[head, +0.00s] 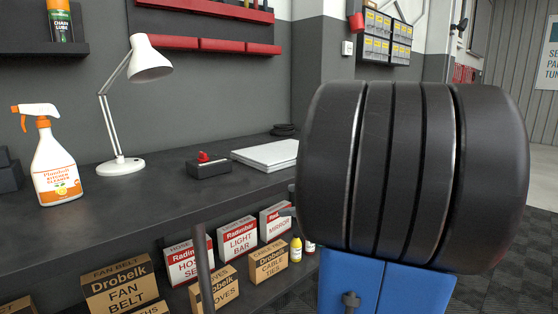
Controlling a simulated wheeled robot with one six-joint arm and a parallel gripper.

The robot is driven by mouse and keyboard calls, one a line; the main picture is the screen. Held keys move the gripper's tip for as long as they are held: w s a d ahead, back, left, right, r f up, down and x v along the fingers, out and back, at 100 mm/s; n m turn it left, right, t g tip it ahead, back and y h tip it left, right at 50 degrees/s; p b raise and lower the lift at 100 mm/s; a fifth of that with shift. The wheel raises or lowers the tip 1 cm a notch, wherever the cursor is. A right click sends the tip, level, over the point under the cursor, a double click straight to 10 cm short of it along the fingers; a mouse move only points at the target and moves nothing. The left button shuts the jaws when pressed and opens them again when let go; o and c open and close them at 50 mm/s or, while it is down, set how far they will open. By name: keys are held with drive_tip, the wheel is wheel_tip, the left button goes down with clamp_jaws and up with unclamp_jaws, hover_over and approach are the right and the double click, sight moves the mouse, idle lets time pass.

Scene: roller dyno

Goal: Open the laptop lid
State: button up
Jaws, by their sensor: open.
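A flat, pale slab (266,154) lies on the dark workbench towards its right end, left of the black tyres. It looks like the closed laptop, seen at a low angle. Thin layered edges show along its front, and its right end is close to or partly hidden by the tyres. I cannot make out its hinge side. My gripper is not clearly visible in the head view, so I cannot place it relative to the slab.
Large black tyres (410,170) stand above a blue unit (385,285), blocking the right. The workbench (235,190) carries a spray bottle (55,165), a white lamp (122,166) and a black box with a red knob (208,168). Cartons (238,238) fill the shelf below.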

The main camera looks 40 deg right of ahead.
drive_tip(key=s+d+r+m+t+h, duration=0.2)
drive_tip(key=d+r+m+t, duration=0.15)
drive_tip(key=d, duration=0.65)
drive_tip(key=s+d+r+m+t+h, duration=0.25)
drive_tip(key=d+m, duration=0.25)
drive_tip(key=d, duration=0.5)
drive_tip(key=w, duration=1.1)
drive_tip(key=w+a, duration=0.1)
drive_tip(key=w, duration=0.5)
drive_tip(key=shift+f, duration=0.1)
